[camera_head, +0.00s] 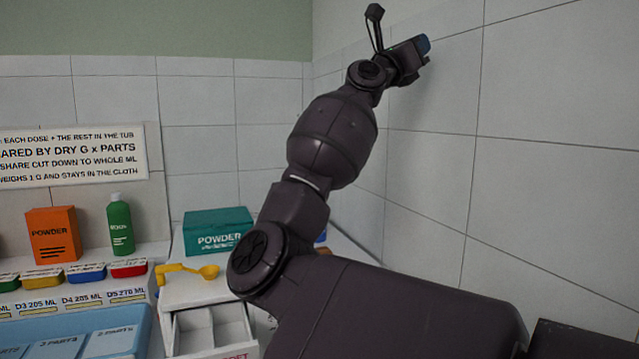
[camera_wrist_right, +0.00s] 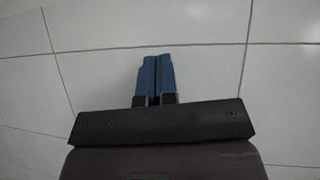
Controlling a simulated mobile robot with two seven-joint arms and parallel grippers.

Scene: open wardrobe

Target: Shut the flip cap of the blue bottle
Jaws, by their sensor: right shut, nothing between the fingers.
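My right gripper (camera_head: 425,44) is raised high in front of the tiled wall, at the upper right of the head view. In the right wrist view my right gripper (camera_wrist_right: 156,59) has its two blue fingers together, with nothing between them. The blue bottle and its flip cap cannot be made out for sure. A small blue patch (camera_head: 322,238) shows beside my right arm, mostly hidden by it; I cannot tell whether it is the bottle. My left gripper is not in view.
A green bottle (camera_head: 120,224), an orange powder box (camera_head: 53,236) and a teal powder box (camera_head: 217,230) stand at the back. A yellow scoop (camera_head: 188,271) lies above an open drawer (camera_head: 213,330). Several small coloured tubs line the left shelf. Tiled wall (camera_head: 560,160) bounds the right.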

